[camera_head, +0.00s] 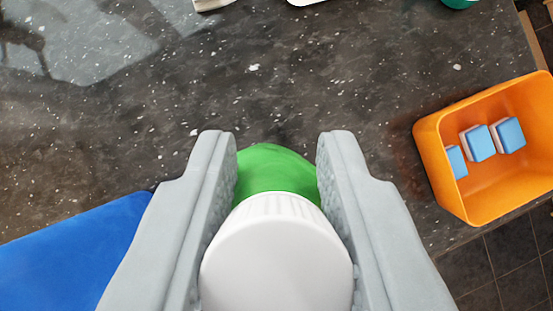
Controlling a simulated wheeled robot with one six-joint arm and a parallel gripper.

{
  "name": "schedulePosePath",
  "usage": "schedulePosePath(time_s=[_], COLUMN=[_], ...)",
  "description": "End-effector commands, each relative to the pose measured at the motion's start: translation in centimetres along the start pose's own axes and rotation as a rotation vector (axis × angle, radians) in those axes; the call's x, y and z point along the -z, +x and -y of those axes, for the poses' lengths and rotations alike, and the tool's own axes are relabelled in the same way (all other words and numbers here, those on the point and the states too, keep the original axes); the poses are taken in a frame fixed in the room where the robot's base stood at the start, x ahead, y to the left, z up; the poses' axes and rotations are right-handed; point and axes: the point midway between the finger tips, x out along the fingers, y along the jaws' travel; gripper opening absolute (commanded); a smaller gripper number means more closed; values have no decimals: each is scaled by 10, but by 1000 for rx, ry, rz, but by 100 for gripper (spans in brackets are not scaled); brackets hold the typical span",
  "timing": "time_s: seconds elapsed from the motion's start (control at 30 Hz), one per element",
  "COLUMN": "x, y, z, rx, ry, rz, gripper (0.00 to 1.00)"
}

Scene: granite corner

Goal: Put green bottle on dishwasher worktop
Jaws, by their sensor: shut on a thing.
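The green bottle (275,168) with a white ribbed cap (277,255) is between the two grey fingers of my gripper (276,165), at the bottom middle. My gripper is shut on it, with a finger against each side. The cap faces the camera and hides most of the bottle, so I cannot tell whether its base touches the surface below. Beneath is a dark speckled granite worktop (300,75); the view does not show whether a dishwasher is under it.
An orange bin (441,168) holding blue-and-white blocks (478,143) stands at the right by the worktop edge, with dark floor tiles (500,265) beyond. A blue object (70,255) lies lower left. White objects and a green one (459,3) are cut off at the top. The middle worktop is clear.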

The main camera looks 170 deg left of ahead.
Motion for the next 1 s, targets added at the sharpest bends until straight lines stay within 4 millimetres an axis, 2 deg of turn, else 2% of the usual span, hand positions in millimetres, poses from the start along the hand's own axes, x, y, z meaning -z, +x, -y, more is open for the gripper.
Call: schedulePosePath(time_s=[0.33,0.7,0.73,0.83,1.0], x=[-21,-22,-23,-22,-22], y=[32,35,36,35,35], z=[0,0,0,0,0], rx=[0,0,0,0,0], ry=[0,0,0,0,0], rz=[0,-1,0,0,0], gripper=[0,0,27,47,47])
